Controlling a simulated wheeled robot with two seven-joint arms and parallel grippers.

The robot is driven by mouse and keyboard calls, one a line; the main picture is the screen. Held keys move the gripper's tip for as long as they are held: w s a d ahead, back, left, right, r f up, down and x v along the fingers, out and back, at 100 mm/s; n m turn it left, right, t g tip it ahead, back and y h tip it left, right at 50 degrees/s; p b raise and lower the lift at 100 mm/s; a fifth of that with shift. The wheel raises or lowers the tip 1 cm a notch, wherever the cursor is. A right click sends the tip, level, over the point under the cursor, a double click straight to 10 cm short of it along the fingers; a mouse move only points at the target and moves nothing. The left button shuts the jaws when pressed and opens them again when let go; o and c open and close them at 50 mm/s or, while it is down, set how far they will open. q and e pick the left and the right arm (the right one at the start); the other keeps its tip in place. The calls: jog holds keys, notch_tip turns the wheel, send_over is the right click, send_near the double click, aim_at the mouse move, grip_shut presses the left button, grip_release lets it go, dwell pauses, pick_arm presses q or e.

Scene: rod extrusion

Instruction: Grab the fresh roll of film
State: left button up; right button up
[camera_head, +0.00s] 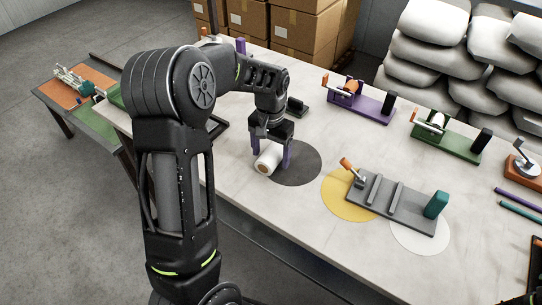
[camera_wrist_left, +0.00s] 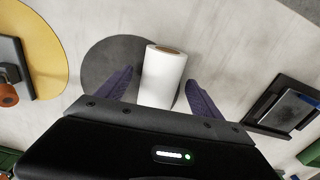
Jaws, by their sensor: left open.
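A white roll of film (camera_head: 267,161) with a brown core lies on its side at the left edge of a dark grey disc (camera_head: 305,163) on the table. My left gripper (camera_head: 271,160) reaches down over it, with its purple fingers on either side of the roll. In the left wrist view the roll (camera_wrist_left: 163,76) lies between the two open fingers (camera_wrist_left: 155,88), with a gap visible on both sides. The gripper hides part of the roll in the head view. My right gripper does not show.
A grey fixture (camera_head: 395,203) with an orange handle and teal block stands right, over yellow (camera_head: 338,190) and white (camera_head: 415,240) discs. Purple (camera_head: 365,106) and green (camera_head: 450,143) fixtures stand behind it. Cardboard boxes (camera_head: 300,30) and grey sacks (camera_head: 440,50) are stacked beyond the table.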

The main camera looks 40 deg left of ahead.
pick_arm(q)
jog(key=shift+f, duration=0.75)
jog(key=shift+c, duration=0.2)
jog(key=c, duration=1.5)
